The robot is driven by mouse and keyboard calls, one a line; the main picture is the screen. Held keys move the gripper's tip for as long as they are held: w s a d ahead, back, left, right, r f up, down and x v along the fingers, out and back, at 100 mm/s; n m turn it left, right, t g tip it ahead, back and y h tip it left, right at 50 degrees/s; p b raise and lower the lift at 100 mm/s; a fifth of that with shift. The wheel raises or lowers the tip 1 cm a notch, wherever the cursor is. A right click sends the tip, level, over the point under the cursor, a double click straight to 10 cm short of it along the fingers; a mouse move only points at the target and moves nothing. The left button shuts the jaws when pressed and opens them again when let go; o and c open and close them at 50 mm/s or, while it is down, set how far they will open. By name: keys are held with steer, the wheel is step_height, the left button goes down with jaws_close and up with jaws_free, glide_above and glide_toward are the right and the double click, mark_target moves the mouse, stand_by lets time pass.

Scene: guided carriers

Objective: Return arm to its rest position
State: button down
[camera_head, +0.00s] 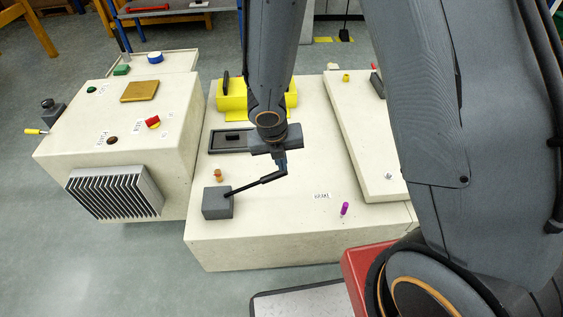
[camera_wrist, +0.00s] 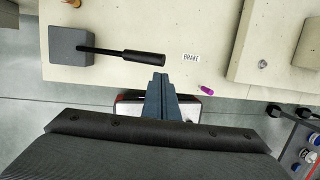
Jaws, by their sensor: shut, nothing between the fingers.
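My arm hangs down from the top of the head view and ends in my gripper (camera_head: 281,168), which is over the pale carrier top (camera_head: 285,225). In the wrist view my gripper (camera_wrist: 160,78) has its fingers together with nothing between them. A lever with a black handle (camera_head: 262,183) rises from a grey box (camera_head: 217,203) on the carrier. In the head view the fingertips overlap the handle's end; in the wrist view they are just below the handle (camera_wrist: 143,58) and look apart from it. Whether they touch is hard to tell.
A label reading BRAKE (camera_wrist: 191,57) and a purple peg (camera_head: 344,209) lie right of the lever. A yellow bracket (camera_head: 231,102) and dark tray (camera_head: 229,139) are behind. A second pale cabinet (camera_head: 72,127) with a finned grille (camera_head: 115,193) stands left.

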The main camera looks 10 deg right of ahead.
stand_by(0.3)
steer(key=s+d+r+m+g+p, duration=0.1)
steer(key=s+d+r+m, duration=0.2)
steer(key=d+r+m, duration=0.5)
steer(key=s+d+r+m+p, duration=0.25)
steer(key=r+m, duration=0.25)
steer(key=m, duration=0.6)
steer(key=s+r+m+g+y+p, duration=0.1)
steer(key=s+r+m, duration=0.6)
steer(key=m, duration=0.9)
steer(key=shift+s+r+m+y, duration=0.3)
steer(key=shift+s+r+y, duration=0.1)
steer(key=shift+s, duration=0.15)
steer(key=shift+d, duration=0.1)
